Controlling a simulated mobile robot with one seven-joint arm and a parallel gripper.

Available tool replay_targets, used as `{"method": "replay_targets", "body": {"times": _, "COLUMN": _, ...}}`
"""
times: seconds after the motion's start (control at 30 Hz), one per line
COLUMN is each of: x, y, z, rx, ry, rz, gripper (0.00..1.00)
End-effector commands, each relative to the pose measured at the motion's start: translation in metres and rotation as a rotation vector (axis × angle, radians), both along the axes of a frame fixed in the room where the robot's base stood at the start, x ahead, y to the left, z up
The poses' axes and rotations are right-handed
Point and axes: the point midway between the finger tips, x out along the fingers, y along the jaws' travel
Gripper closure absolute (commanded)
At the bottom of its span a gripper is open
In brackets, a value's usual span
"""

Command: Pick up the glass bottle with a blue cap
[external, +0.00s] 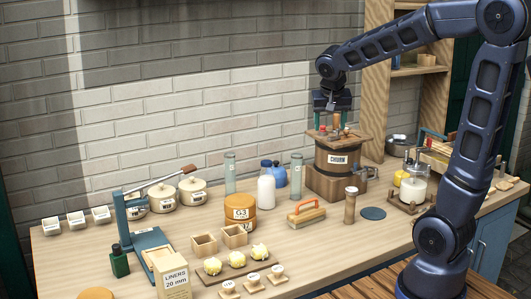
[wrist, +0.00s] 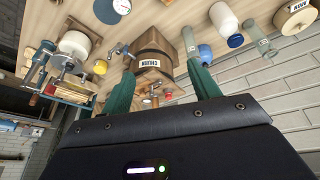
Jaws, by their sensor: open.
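The bottle with a blue cap (external: 266,190) stands upright on the bench, left of the churn; its body looks white. In the wrist view it appears at the top right (wrist: 223,20), with its blue cap toward the picture's middle. My gripper (external: 333,122) is above the wooden churn's lid, up and to the right of the bottle. In the wrist view its two green fingers (wrist: 163,82) are spread apart with nothing between them. The gripper is apart from the bottle.
The churn (external: 337,172) stands below my gripper. A blue jug (external: 279,176) is right behind the bottle, with clear glass tubes (external: 296,174) on either side. A brick wall (external: 220,120) is behind.

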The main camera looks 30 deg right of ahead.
Motion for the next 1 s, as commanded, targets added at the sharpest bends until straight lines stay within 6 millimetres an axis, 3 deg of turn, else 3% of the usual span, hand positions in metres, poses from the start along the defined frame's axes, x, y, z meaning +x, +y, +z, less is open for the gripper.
{"method": "replay_targets", "body": {"times": 0.3, "x": 0.081, "y": 0.051, "z": -0.039, "rx": -0.032, "ry": -0.044, "rz": -0.143, "gripper": 0.39}}
{"method": "replay_targets", "body": {"times": 0.6, "x": 0.144, "y": 0.108, "z": -0.088, "rx": -0.045, "ry": -0.115, "rz": -0.259, "gripper": 0.39}}
{"method": "replay_targets", "body": {"times": 0.8, "x": 0.164, "y": 0.131, "z": -0.109, "rx": -0.043, "ry": -0.147, "rz": -0.301, "gripper": 0.39}}
{"method": "replay_targets", "body": {"times": 1.0, "x": 0.170, "y": 0.133, "z": -0.119, "rx": -0.043, "ry": -0.155, "rz": -0.312, "gripper": 0.39}}
